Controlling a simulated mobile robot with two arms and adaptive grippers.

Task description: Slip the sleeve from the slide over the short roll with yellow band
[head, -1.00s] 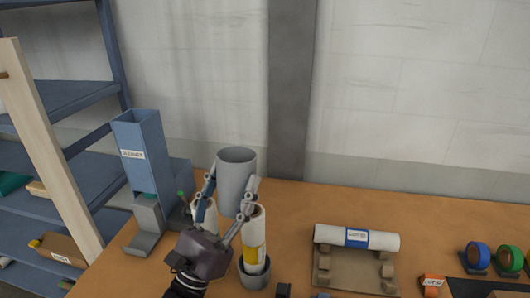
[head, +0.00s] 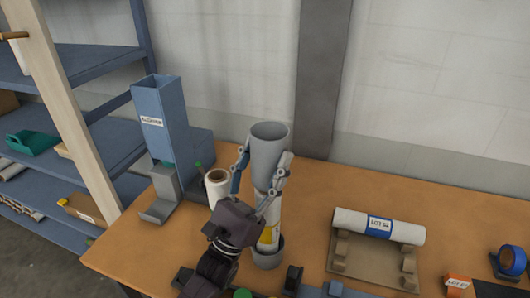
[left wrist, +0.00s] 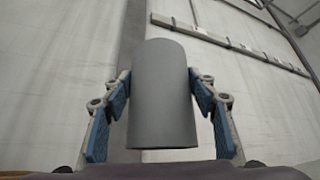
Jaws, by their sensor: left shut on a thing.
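The grey sleeve (head: 269,143) is a hollow tube, held upright with its open top up. My left gripper (head: 264,168) is shut on the sleeve, one finger on each side. The sleeve also fills the middle of the left wrist view (left wrist: 162,100). The short roll with yellow band (head: 269,215) stands in a grey cup (head: 267,257), directly below the sleeve in the head view. The sleeve hides the roll's top; I cannot tell whether it is around it or just above. The blue slide (head: 160,112) with its label stands at the back left. My right gripper is out of view.
A white roll (head: 217,185) stands left of my gripper. A white roll with a blue label (head: 350,222) lies on a brown cradle (head: 370,268) to the right. Blue tape (head: 512,260) is at far right. Shelves stand at the left.

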